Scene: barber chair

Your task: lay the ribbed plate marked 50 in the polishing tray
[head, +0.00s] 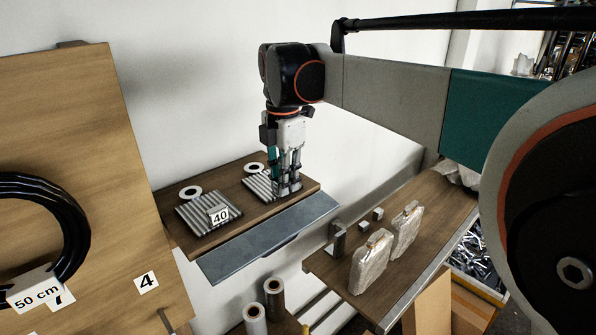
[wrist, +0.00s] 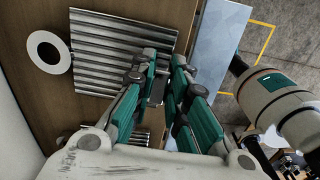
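My gripper (head: 287,188) points down over the right part of a grey ribbed plate (head: 262,187) on the brown wooden shelf. In the wrist view its two green-sided fingers (wrist: 165,70) stand apart by the edge of that ribbed plate (wrist: 115,50), with a small grey piece (wrist: 157,91) between them. I see no contact on both sides of that piece. No number 50 shows; the fingers may hide it. I cannot identify the polishing tray for certain.
A white ring (head: 254,168) lies behind each plate. A bluish-grey metal strip (head: 270,240) runs along the shelf's front. Lower right, a wooden shelf (head: 435,205) carries two wrapped packs (head: 372,262) and small metal blocks. A board with a black cable coil stands left.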

